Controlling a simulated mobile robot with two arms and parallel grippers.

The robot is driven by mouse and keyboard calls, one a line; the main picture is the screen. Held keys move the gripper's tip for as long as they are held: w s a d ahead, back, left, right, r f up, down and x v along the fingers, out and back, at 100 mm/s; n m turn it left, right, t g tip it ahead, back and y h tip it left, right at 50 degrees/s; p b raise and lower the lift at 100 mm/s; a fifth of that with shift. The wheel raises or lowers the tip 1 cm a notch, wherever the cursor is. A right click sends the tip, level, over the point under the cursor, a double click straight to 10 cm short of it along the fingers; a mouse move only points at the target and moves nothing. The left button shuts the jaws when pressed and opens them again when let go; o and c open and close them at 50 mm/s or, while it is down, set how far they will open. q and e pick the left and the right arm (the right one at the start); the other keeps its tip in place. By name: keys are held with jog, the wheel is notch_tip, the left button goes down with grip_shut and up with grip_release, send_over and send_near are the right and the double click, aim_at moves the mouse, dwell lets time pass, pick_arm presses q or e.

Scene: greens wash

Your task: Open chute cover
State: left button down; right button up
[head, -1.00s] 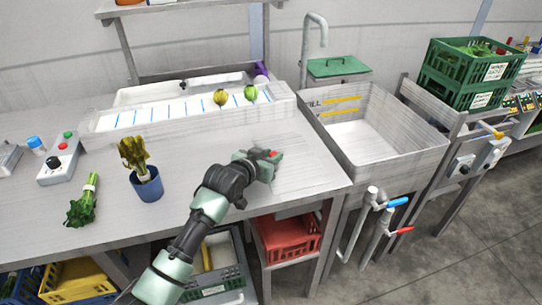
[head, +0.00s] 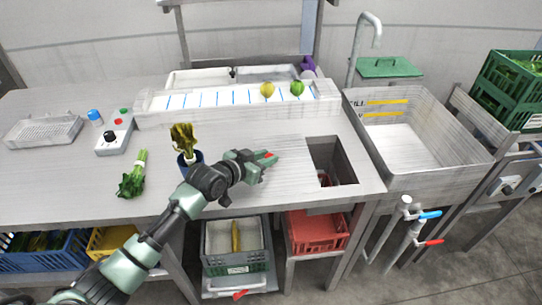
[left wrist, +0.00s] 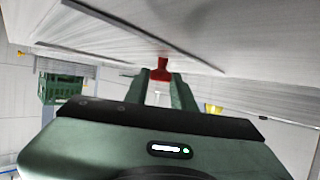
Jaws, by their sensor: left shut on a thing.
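The chute opening (head: 330,160) is a dark rectangular hole in the steel counter, uncovered, with something reddish down inside. The chute cover (head: 284,165) looks like a flat grey panel lying on the counter just left of the hole; its edges are hard to make out. My left gripper (head: 264,158) is shut on the cover's red handle. In the left wrist view, the red handle (left wrist: 161,70) shows between the two fingers (left wrist: 161,88). My right gripper is not in view.
A blue pot (head: 190,160) with greens stands left of my gripper. A leafy bunch (head: 132,178) lies farther left. The trough (head: 210,118) with two round vegetables runs behind, and the sink (head: 440,165) is on the right. A red crate (head: 318,236) sits below the counter.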

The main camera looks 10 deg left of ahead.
pick_arm(q)
jog(key=c, duration=1.2)
grip_release()
jog(key=shift+c, duration=0.2)
jog(key=v, duration=0.7)
jog(key=shift+s+a+r, duration=0.15)
jog(key=shift+s, duration=0.15)
